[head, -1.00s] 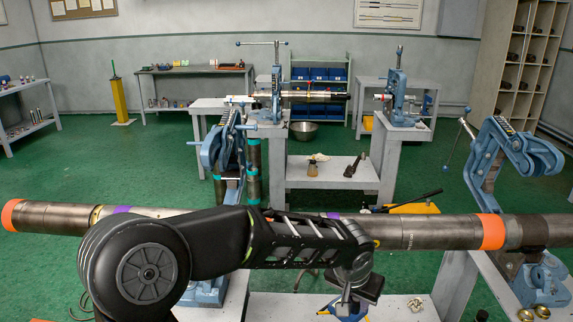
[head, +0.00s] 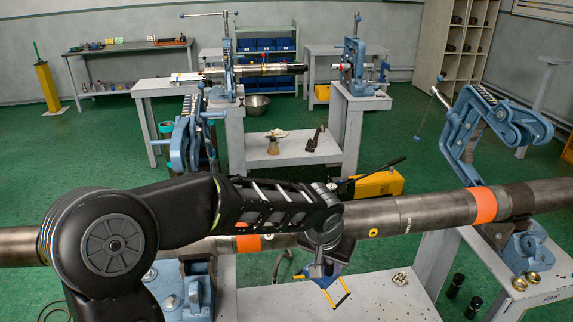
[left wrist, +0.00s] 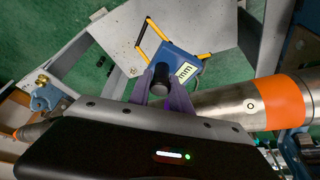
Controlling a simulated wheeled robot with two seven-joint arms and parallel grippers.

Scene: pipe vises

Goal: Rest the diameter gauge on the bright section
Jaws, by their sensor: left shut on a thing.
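My left gripper (head: 318,268) is shut on the diameter gauge (head: 326,283), a blue block with yellow legs, at the near side of the long pipe (head: 410,213). In the left wrist view the gripper's purple fingers (left wrist: 165,95) close around the gauge's black stem, and the blue gauge (left wrist: 186,68) shows an "mm" label. Its legs spread apart over the bench. Shiny metal of the pipe (left wrist: 225,105) lies to the right of the fingers, beside an orange band (left wrist: 280,100). I cannot tell which stretch is the bright section; my arm hides part of the pipe. My right gripper is out of view.
Blue vises stand at the left (head: 188,290) and right (head: 522,245) of the pipe; the right one's hinged frame (head: 500,120) is swung up. A yellow pump (head: 375,183) stands on the floor behind.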

